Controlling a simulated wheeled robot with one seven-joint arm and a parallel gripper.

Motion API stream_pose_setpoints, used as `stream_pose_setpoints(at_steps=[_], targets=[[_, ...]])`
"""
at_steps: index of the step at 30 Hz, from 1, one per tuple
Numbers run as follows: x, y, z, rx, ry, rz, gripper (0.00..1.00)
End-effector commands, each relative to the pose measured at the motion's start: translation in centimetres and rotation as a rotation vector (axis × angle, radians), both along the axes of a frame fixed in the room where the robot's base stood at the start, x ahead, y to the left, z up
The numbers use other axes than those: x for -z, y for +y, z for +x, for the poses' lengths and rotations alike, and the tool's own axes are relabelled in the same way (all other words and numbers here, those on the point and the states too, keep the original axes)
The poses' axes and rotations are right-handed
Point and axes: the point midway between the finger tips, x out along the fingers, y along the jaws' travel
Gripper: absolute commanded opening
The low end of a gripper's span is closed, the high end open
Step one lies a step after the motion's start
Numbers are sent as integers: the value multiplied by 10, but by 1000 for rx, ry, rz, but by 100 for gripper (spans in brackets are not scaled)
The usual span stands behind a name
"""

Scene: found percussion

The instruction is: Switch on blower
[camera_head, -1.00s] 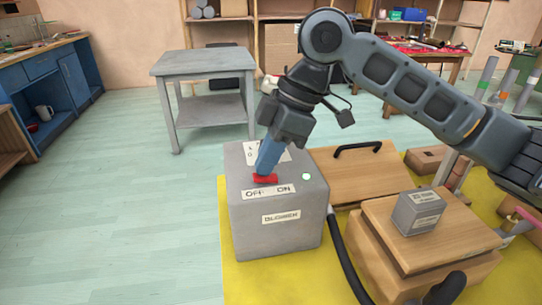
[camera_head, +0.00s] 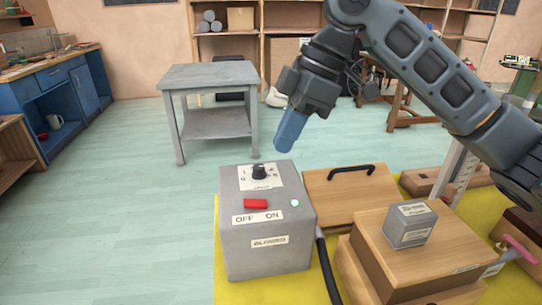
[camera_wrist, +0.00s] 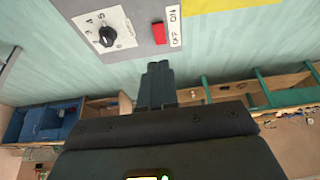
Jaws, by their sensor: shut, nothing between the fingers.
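The blower box (camera_head: 266,259) is a grey cube on the yellow mat, labelled BLOWER. On its top are a red switch (camera_head: 255,203) above an OFF/ON label (camera_head: 258,218), a black dial (camera_head: 259,172) on a white plate, and a small pale green-white light (camera_head: 295,202). In the wrist view, the red switch (camera_wrist: 159,33) and the dial (camera_wrist: 107,36) show at the top. My gripper (camera_head: 286,146) is shut and empty, with blue fingers, above and behind the box. It is apart from the switch and the dial. It also shows in the wrist view (camera_wrist: 157,66).
A black hose (camera_head: 327,268) runs from the box's right side. Wooden boxes, one bearing a small grey block (camera_head: 410,224), stand to the right. A grey table (camera_head: 214,122) stands behind. The floor to the left is clear.

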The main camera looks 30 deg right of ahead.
Motion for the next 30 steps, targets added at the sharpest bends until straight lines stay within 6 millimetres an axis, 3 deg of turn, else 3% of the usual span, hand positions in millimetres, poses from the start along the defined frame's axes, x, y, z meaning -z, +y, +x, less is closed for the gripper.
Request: stream_pose_setpoints(at_steps=[9,30], targets=[[-21,-14,-5,-1,0,0,0],[-21,-14,-5,0,0,0,0]])
